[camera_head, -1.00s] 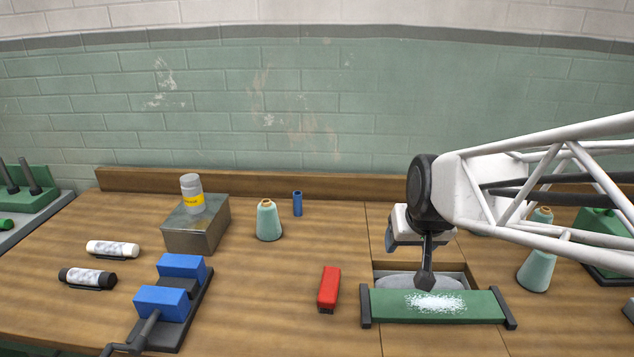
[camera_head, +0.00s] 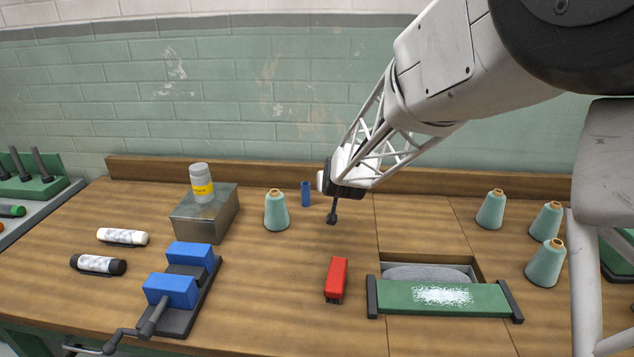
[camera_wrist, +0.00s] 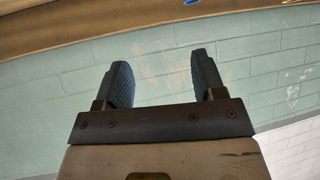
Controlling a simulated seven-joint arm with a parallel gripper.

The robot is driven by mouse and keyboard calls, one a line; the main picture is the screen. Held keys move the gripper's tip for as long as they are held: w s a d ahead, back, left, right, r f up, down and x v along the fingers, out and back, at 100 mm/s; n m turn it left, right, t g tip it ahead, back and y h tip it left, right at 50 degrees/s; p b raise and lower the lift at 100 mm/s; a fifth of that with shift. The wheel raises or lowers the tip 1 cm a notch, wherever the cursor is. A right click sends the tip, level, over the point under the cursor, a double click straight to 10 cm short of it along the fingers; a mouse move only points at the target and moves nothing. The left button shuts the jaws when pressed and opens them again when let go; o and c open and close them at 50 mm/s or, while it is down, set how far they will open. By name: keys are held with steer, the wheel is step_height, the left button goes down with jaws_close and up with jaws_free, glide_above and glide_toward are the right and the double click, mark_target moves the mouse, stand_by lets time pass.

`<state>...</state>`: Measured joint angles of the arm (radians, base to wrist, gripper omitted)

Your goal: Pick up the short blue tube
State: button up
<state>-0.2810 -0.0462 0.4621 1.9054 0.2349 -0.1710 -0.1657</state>
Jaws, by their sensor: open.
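The short blue tube (camera_head: 306,194) stands upright on the table near the back rail, just right of a teal thread cone. My gripper (camera_head: 332,218) is to the right of the tube in the head view, its fingers pointing down, apart from it. In the wrist view my gripper (camera_wrist: 160,80) is open, with two dark textured fingers and nothing between them. A small bit of blue shows at the top edge of the wrist view, too little to tell what it is.
A teal cone (camera_head: 276,211) stands close left of the tube. A metal box (camera_head: 205,222) carries a jar (camera_head: 202,184). A red block (camera_head: 336,279) lies in front, and a blue vise (camera_head: 180,290) front left. The wooden back rail (camera_head: 240,178) runs behind.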

steer(key=t, duration=0.2)
glide_toward(306, 186)
steer(key=d+x, duration=0.1)
steer(key=x, duration=0.3)
steer(key=shift+a, duration=0.4)
steer(key=shift+w, duration=0.1)
steer(key=shift+x, duration=1.2)
steer(key=shift+w+f, duration=0.1)
steer(key=shift+x, duration=2.5)
steer(key=shift+a, duration=0.15)
steer(key=shift+c, duration=0.4)
steer(key=c, duration=0.9)
